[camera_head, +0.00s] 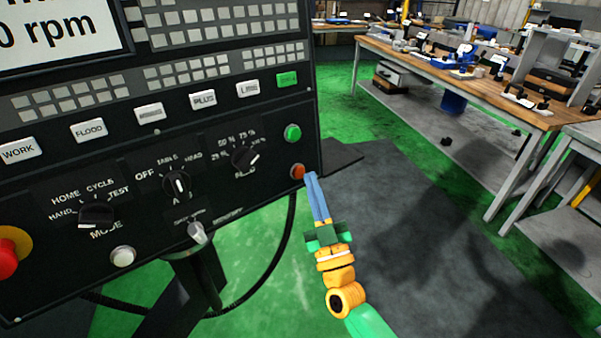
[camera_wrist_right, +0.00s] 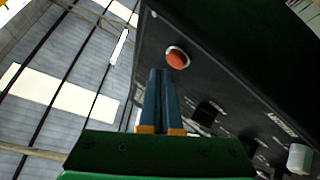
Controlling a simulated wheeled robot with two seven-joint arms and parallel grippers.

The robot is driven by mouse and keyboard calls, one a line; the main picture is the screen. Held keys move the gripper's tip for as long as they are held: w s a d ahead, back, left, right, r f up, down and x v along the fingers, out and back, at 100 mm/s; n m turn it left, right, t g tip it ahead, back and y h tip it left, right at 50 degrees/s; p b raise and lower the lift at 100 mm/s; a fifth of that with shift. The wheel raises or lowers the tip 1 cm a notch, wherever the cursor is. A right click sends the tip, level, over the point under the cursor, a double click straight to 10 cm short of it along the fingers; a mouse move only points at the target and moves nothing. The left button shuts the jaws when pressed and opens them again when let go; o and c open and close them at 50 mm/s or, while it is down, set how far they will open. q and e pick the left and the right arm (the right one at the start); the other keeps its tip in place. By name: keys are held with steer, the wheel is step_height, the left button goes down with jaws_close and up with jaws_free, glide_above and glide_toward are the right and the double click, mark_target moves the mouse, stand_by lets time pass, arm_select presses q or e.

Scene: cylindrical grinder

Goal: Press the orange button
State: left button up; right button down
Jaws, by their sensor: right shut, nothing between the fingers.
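The orange button (camera_head: 298,171) is a small round button near the lower right edge of the black control panel (camera_head: 70,165), below a green button. My right gripper (camera_head: 312,177) is shut and empty. Its blue fingertips are just right of the orange button in the head view. In the right wrist view the orange button (camera_wrist_right: 177,58) sits in a pale ring just beyond the shut fingertips (camera_wrist_right: 162,72). A small gap seems to lie between them; I cannot tell whether they touch. My left gripper is not in view.
The green button (camera_head: 292,132) and a black rotary knob (camera_head: 245,157) are close by on the panel. A red emergency stop (camera_head: 8,258) is at far left. A black cable (camera_head: 285,245) hangs below. Workbenches (camera_head: 480,75) stand at right, with open floor between.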

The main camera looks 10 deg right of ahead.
steer(key=shift+w, duration=0.15)
steer(key=shift+w+a, duration=0.2)
steer(key=shift+w, duration=0.05)
steer(key=shift+w+a+f+b, duration=0.15)
steer(key=shift+w+b, duration=0.2)
steer(key=shift+b, duration=0.25)
stand_by(0.4)
stand_by(0.4)
steer(key=shift+s+d+p, duration=0.3)
steer(key=shift+s+p, duration=0.4)
steer(key=shift+s, duration=0.05)
